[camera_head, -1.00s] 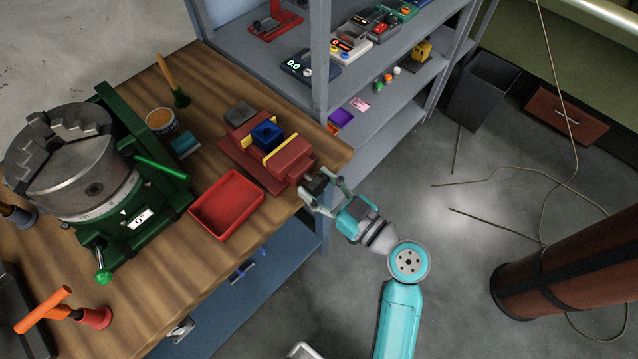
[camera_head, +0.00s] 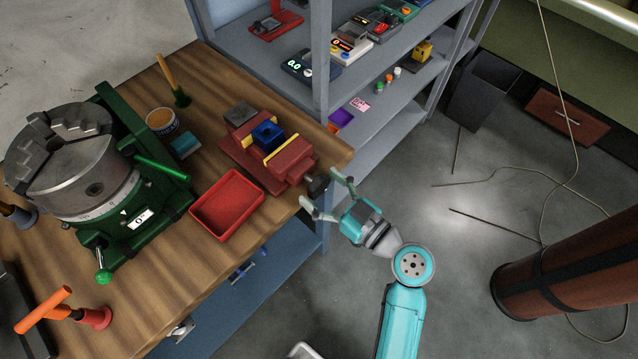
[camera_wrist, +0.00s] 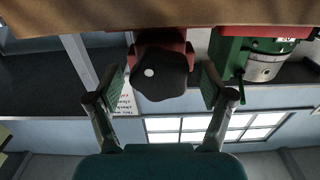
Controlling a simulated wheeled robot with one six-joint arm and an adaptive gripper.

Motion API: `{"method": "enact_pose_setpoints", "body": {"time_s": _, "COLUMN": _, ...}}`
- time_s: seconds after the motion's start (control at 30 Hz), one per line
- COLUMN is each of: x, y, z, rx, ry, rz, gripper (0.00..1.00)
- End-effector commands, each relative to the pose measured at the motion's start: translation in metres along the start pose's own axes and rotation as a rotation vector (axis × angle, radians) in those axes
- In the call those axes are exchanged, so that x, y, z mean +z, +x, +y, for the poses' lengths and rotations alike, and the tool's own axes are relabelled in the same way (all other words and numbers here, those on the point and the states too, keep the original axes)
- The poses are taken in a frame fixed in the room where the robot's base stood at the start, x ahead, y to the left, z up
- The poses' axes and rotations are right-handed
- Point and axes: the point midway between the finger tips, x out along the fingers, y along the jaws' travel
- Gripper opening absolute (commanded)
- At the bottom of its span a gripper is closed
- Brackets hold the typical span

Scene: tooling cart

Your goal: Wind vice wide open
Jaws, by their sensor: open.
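The red vice (camera_head: 278,150) is fixed near the right edge of the wooden bench. A blue block (camera_head: 267,134) sits between its yellow-lined jaws. Its dark knob (camera_head: 317,187) sticks out past the bench edge toward my gripper (camera_head: 325,195). In the wrist view the knob (camera_wrist: 160,76) is a dark lobed shape with a pale dot. My gripper (camera_wrist: 162,92) is open there, one finger on each side of the knob with a gap to both. Whether the block is clamped tightly cannot be told.
A red tray (camera_head: 228,205) lies beside the vice. A green rotary table with a chuck (camera_head: 85,175) stands to the left. A grey shelf unit (camera_head: 322,100) rises behind the bench end.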

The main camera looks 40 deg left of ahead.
Motion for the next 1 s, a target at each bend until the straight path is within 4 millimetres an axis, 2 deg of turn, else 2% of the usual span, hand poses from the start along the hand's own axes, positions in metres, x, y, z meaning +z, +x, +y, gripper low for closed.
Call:
{"method": "enact_pose_setpoints", "body": {"time_s": 0.3, "x": 0.000, "y": -0.056, "z": 0.001, "rx": 0.006, "ry": 0.002, "rz": 0.000, "gripper": 0.80}}
{"method": "enact_pose_setpoints", "body": {"time_s": 0.53, "x": 0.001, "y": -0.091, "z": 0.001, "rx": 0.004, "ry": 0.001, "rz": 0.000, "gripper": 0.80}}
{"method": "enact_pose_setpoints", "body": {"time_s": 0.73, "x": 0.000, "y": -0.107, "z": 0.000, "rx": 0.001, "ry": 0.000, "rz": 0.000, "gripper": 0.80}}
{"method": "enact_pose_setpoints", "body": {"time_s": 1.0, "x": 0.000, "y": -0.111, "z": 0.000, "rx": -0.001, "ry": 0.000, "rz": 0.000, "gripper": 0.80}}
